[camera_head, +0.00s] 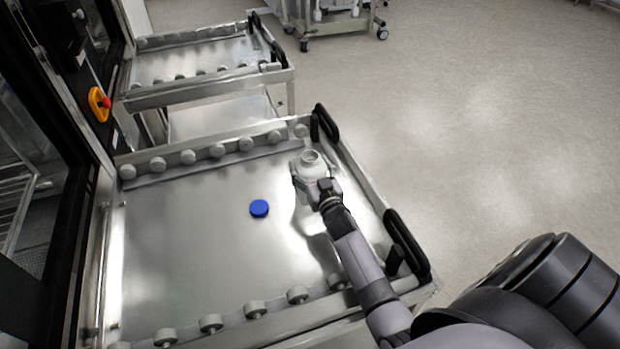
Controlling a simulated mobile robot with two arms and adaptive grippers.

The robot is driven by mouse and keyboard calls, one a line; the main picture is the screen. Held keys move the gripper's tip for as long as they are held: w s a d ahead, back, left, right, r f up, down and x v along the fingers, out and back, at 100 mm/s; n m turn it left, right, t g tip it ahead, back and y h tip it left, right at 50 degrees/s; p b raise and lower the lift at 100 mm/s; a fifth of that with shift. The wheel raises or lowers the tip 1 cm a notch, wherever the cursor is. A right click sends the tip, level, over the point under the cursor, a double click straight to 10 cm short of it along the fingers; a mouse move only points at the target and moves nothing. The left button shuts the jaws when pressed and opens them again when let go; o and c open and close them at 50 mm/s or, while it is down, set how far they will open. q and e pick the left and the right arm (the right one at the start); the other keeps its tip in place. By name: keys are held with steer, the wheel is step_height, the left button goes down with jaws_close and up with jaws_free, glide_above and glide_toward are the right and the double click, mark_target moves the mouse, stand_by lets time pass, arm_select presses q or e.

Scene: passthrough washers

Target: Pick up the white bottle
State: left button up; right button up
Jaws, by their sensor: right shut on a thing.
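The white bottle (310,158) is over the right part of the near metal tray table (190,250), with its open round mouth facing up. My right gripper (308,178) is shut on the bottle, and my arm reaches in from the lower right. The gripper hides much of the bottle's lower body, and I cannot tell whether its base touches the metal. My left gripper is not in view.
A blue cap (259,208) lies on the tray to the left of the bottle. Rollers line the tray's far and near edges. Black handles (408,247) rise on its right side. A second tray table (200,62) stands behind. A dark machine with a red-and-yellow button (100,104) borders the left.

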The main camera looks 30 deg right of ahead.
steer(key=shift+r, duration=0.45)
step_height(320, 180, up, 19)
steer(key=p, duration=0.1)
steer(key=shift+p, duration=0.3)
